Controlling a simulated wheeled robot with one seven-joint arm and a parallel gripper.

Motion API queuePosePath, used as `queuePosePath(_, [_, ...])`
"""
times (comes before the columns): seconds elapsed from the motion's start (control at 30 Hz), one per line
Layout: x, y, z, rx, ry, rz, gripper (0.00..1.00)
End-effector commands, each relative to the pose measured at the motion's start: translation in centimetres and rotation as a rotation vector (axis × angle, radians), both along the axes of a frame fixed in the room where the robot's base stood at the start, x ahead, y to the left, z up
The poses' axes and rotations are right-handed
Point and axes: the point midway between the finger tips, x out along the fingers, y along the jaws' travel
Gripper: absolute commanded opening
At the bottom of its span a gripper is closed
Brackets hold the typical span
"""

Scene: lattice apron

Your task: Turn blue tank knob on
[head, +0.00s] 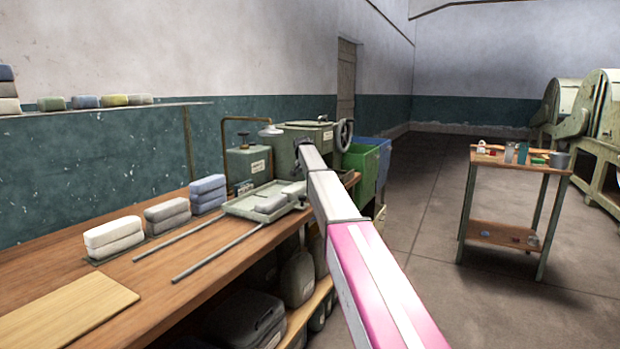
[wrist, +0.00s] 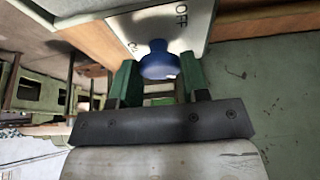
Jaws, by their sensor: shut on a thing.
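In the wrist view, a blue knob (wrist: 158,58) sticks out from a pale plate (wrist: 203,22). The plate has "OFF" printed near its upper right; another small mark beside the knob on the left is too blurred to read. My gripper (wrist: 160,76) has its two green fingers on either side of the knob and is shut on it. In the head view my own arm reaches toward the machine at the far end of the bench, and the gripper and blue knob are hidden there.
A wooden bench (head: 150,270) carries stacked pads (head: 114,236), two metal rods and a tray (head: 245,207). A green tank (head: 248,163) and a machine with a handwheel (head: 344,135) stand at its far end. A small table (head: 515,160) stands right, with open floor between.

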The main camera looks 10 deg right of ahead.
Motion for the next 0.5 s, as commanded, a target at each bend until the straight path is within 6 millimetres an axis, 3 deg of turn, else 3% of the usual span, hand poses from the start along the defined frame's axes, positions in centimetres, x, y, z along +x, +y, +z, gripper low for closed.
queuePosePath(0.07, [-0.05, 0.01, 0.00, 0.001, 0.001, -0.001, 0.18])
queuePosePath(0.1, [-0.05, 0.01, 0.00, 0.001, 0.001, -0.001, 0.52])
queuePosePath(0.17, [-0.03, 0.01, 0.01, 0.001, 0.001, -0.001, 0.67])
queuePosePath(0.5, [-0.12, 0.09, 0.35, 0.001, -0.001, 0.000, 0.67])
